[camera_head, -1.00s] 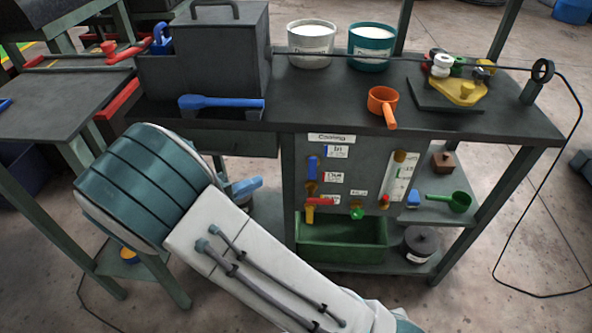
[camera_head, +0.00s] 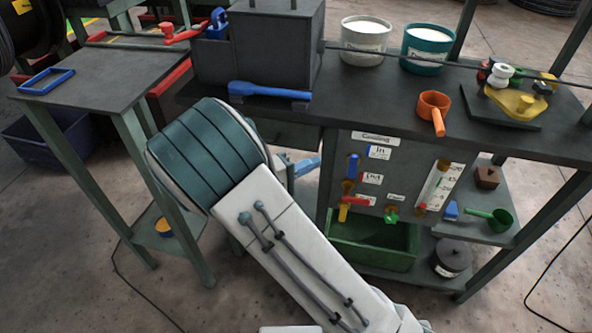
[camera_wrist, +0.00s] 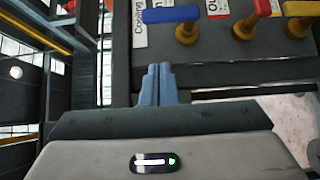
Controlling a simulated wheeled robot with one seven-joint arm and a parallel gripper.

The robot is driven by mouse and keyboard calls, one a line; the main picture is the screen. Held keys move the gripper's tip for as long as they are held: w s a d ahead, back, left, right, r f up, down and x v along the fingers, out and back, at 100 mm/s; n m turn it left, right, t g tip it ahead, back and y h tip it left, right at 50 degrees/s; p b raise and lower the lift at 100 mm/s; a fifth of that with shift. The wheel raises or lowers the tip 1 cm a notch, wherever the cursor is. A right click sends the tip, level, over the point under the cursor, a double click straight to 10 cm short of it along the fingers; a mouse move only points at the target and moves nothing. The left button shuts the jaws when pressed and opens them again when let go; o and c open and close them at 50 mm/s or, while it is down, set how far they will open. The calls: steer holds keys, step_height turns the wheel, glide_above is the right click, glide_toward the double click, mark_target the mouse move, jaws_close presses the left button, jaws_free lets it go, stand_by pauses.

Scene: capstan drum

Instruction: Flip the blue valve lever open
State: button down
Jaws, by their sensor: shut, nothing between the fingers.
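The blue valve lever (camera_head: 352,166) is on the dark cooling panel (camera_head: 400,150) under the bench, beside the "In" label. It stands upright in the head view. In the wrist view the lever (camera_wrist: 171,15) lies across the top on a brass stem. My gripper (camera_head: 307,167) is mostly hidden behind my arm in the head view, with its fingers just left of the panel. In the wrist view my gripper (camera_wrist: 158,70) is shut and empty, its tips below the lever in the picture and apart from it.
A red lever (camera_head: 354,200) and a green knob (camera_head: 392,214) sit lower on the panel. A green bin (camera_head: 372,247) is beneath. The bench top (camera_head: 365,100) overhangs the panel. A blue-handled tool (camera_head: 270,91) lies along its front edge.

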mark_target(353, 163)
steer(key=d, duration=0.6)
steer(key=shift+w+d, duration=0.2)
